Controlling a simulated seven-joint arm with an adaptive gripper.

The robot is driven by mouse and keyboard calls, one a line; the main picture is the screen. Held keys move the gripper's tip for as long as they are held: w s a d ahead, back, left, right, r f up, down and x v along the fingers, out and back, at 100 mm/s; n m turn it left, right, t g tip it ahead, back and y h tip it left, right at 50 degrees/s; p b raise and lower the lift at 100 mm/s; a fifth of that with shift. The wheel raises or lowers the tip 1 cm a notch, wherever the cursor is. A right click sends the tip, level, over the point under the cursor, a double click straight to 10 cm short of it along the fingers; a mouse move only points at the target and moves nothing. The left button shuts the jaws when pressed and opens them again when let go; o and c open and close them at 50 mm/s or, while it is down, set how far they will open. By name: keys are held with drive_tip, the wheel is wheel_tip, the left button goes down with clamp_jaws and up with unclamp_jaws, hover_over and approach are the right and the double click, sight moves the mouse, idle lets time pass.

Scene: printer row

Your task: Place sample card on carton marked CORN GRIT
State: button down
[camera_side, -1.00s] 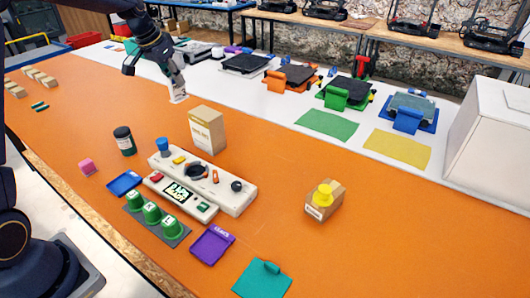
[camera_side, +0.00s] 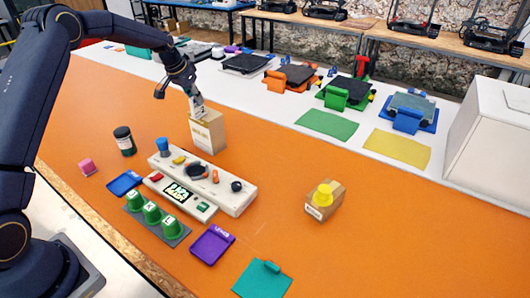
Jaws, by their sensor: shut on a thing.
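The sample card (camera_side: 197,108), small and white with some print, hangs from my gripper (camera_side: 191,90). My gripper is shut on the card's upper end. The card's lower end overlaps the top left of a tall tan carton (camera_side: 209,135) in the picture; I cannot tell whether they touch. This carton stands upright behind the grey-white control panel. Its front has a pale label too small to read.
The control panel (camera_side: 228,193) stands in front of the tall carton.

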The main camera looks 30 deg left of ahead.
drive_tip(key=shift+f, duration=0.15)
drive_tip(key=c, duration=1.1)
unclamp_jaws()
drive_tip(key=shift+c, duration=0.2)
drive_tip(key=v, duration=1.2)
drive_tip(key=s+d+r, duration=0.7)
drive_tip(key=s+d, duration=0.1)
drive_tip(key=d, duration=0.1)
drive_tip(key=s+d+f, duration=0.1)
drive_tip(key=s+d, duration=0.2)
drive_tip(key=s, duration=0.5)
drive_tip(key=s+d+f, duration=0.1)
drive_tip(key=s+d, duration=0.2)
drive_tip(key=s, duration=0.6)
drive_tip(key=s+d+f+t, duration=0.1)
drive_tip(key=s+d, duration=0.3)
drive_tip(key=s, duration=0.4)
drive_tip(key=shift+s+f, duration=0.15)
drive_tip(key=shift+s, duration=0.1)
